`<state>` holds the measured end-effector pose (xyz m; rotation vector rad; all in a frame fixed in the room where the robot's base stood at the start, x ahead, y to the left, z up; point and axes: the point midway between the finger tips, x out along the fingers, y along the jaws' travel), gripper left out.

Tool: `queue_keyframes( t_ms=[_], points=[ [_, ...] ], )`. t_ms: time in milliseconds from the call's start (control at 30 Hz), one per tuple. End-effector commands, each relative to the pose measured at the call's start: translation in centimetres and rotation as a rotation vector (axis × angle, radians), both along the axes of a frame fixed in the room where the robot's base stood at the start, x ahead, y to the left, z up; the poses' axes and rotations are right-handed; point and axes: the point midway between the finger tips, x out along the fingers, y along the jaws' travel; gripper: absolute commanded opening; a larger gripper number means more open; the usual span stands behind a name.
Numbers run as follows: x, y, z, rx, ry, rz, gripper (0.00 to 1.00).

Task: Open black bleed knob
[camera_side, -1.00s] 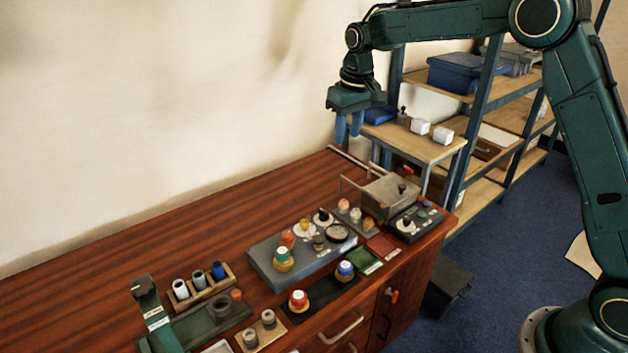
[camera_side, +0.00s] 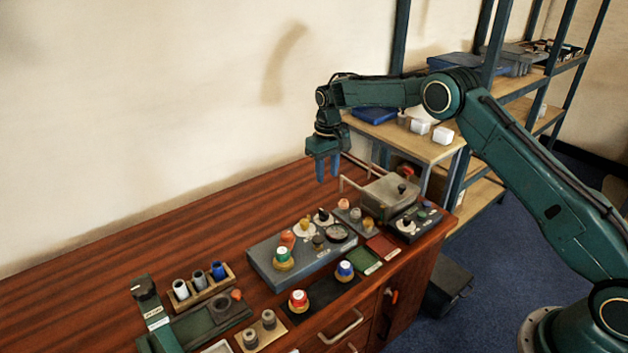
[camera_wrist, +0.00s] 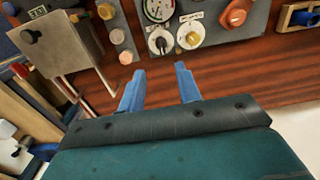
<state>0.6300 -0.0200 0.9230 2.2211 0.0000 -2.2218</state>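A black knob on a white round plate (camera_side: 323,217) is on the grey manifold panel (camera_side: 262,262). In the wrist view a black knob (camera_wrist: 161,43) sits on a white dial just past the fingertips; its label is too small to read. My gripper (camera_side: 327,172) hangs in the air above and behind the panel, fingers pointing down. In the wrist view its two blue fingers (camera_wrist: 160,72) are apart with nothing between them. It touches no knob.
Beside the black knob are a yellow-white knob (camera_wrist: 190,36), a gauge (camera_wrist: 159,9) and an orange knob (camera_wrist: 234,14). A metal box (camera_side: 390,193) with rods stands to the right. A small box with another black knob (camera_side: 408,224) is near the edge. The tabletop behind the panel is clear.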

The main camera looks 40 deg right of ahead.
Motion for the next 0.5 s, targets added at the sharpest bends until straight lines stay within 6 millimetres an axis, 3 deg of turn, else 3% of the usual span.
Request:
queue_keyframes(
  t_ms=[267, 500],
  points=[
    [0.0, 0.0, -1.4, 0.000, 0.002, 0.000, 0.34],
    [-0.1, 0.0, -4.5, 0.000, 0.004, 0.000, 0.34]
  ],
)
